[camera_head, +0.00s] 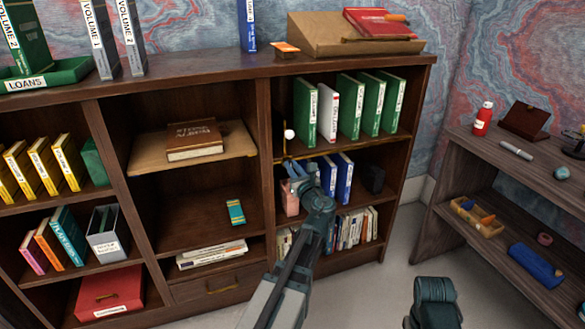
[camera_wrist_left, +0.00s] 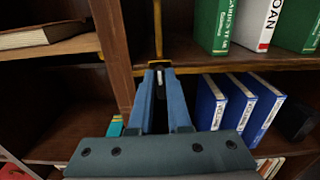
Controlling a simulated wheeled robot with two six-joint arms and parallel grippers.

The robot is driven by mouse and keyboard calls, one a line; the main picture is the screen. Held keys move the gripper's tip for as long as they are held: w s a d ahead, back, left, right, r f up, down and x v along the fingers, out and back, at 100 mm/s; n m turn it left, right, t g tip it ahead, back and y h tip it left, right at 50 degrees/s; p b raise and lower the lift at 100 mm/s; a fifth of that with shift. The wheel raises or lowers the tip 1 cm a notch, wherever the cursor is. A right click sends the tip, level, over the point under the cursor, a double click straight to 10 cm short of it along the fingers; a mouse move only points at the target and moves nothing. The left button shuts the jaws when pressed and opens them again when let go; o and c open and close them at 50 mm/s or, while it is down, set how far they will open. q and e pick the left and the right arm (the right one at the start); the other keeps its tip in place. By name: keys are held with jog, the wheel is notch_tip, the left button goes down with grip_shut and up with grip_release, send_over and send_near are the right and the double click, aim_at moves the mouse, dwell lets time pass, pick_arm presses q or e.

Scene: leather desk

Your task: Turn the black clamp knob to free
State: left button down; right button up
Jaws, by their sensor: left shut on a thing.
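My left gripper (camera_head: 288,164) reaches up to the front edge of the shelf that holds the green books. In the left wrist view its two blue fingers (camera_wrist_left: 160,72) close at their tips on a small black piece, the clamp knob (camera_wrist_left: 158,65). The knob sits at the shelf edge, at the foot of an upright brass-coloured rod (camera_wrist_left: 158,30). The fingers cover much of the knob, so its turn angle cannot be read. The rod also shows in the head view (camera_head: 284,138), with a white ball (camera_head: 289,134) beside it.
Green books (camera_head: 306,112) and a white one stand on the shelf right of the rod. Blue binders (camera_head: 344,177) stand on the shelf below. A wooden upright (camera_head: 262,150) rises close on the left. A side desk (camera_head: 480,150) stands at right, with open floor between.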

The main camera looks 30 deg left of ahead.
dwell(0.4)
pick_arm(q)
jog(key=n, duration=1.1)
jog(key=s+f+n+b, duration=0.1)
jog(key=n, duration=0.5)
jog(key=shift+a, duration=0.35)
jog(key=shift+f+n, duration=0.1)
jog(key=shift+n, duration=0.2)
jog(key=c, duration=0.9)
grip_release()
jog(key=shift+o, duration=0.2)
